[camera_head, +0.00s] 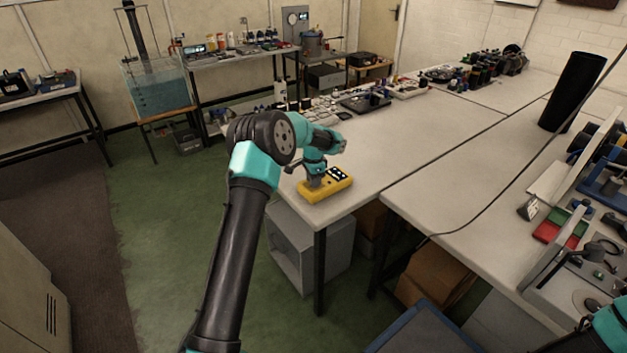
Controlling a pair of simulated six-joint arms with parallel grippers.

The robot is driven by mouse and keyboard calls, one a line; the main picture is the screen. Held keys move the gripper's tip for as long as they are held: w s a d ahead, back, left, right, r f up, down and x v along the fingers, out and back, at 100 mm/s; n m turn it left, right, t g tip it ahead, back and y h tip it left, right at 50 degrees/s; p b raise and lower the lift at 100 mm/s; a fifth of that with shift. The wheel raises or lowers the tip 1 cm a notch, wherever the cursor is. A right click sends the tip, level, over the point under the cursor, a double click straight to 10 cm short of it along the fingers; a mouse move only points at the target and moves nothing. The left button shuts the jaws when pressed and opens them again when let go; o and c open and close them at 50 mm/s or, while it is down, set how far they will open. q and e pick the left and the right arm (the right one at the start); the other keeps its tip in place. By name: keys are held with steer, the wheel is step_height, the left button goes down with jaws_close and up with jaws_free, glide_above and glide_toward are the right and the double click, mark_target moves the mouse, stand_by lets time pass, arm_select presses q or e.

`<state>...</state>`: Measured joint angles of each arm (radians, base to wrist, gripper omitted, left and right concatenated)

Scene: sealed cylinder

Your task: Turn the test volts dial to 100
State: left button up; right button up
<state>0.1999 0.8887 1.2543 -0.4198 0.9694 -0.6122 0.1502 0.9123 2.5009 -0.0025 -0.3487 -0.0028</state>
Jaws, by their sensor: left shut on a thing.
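A yellow tester (335,187) lies near the left corner of the white bench. Its face has dark and white markings, too small to read. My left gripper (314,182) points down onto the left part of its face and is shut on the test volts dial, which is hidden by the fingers. The dial's setting cannot be seen. Part of my right arm shows in the bottom right corner, and its gripper is out of the picture.
The white bench (400,150) is clear right of the tester. Small parts and trays (365,102) lie farther back. A black cylinder (572,92) stands at the right. A black cable crosses the bench. Red and green trays (560,228) lie at the right edge.

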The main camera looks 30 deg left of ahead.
arm_select(q)
steer(key=n, duration=0.4)
steer(key=shift+n, duration=0.3)
steer(key=n, duration=0.4)
steer(key=shift+n, duration=0.4)
steer(key=o, duration=0.9)
steer(key=shift+o, duration=0.2)
step_height(320, 180, up, 17)
steer(key=shift+r, duration=0.2)
steer(key=shift+f, duration=0.1)
